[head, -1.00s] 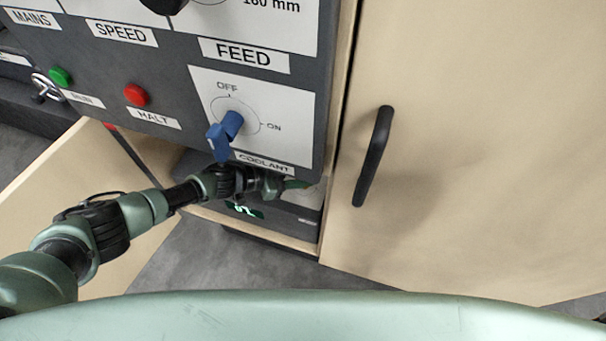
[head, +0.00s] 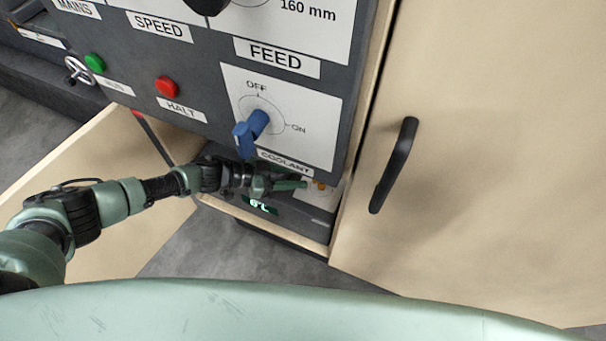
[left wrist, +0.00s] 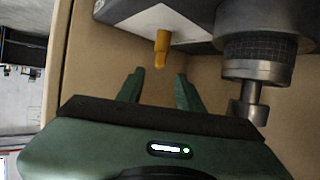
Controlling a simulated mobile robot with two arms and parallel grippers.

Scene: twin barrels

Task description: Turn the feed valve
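A yellow-orange lever (left wrist: 161,48) sticks out of a white plate (left wrist: 150,25) in the left wrist view. In the head view it is a small orange spot (head: 320,186) low on the cabinet, below the grey panel. No label is legible on it. My left gripper (left wrist: 159,73) is open and empty, its fingers just short of the lever, one on each side. In the head view this gripper (head: 300,185) is partly hidden under the panel. A blue lever (head: 251,128) on an OFF/ON plate, between the FEED and COOLANT labels, points down-left. My right gripper is out of view.
A grey metal cylinder (left wrist: 258,55) hangs close right of my left gripper in the wrist view. An open wooden door (head: 95,175) lies beyond my left arm.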

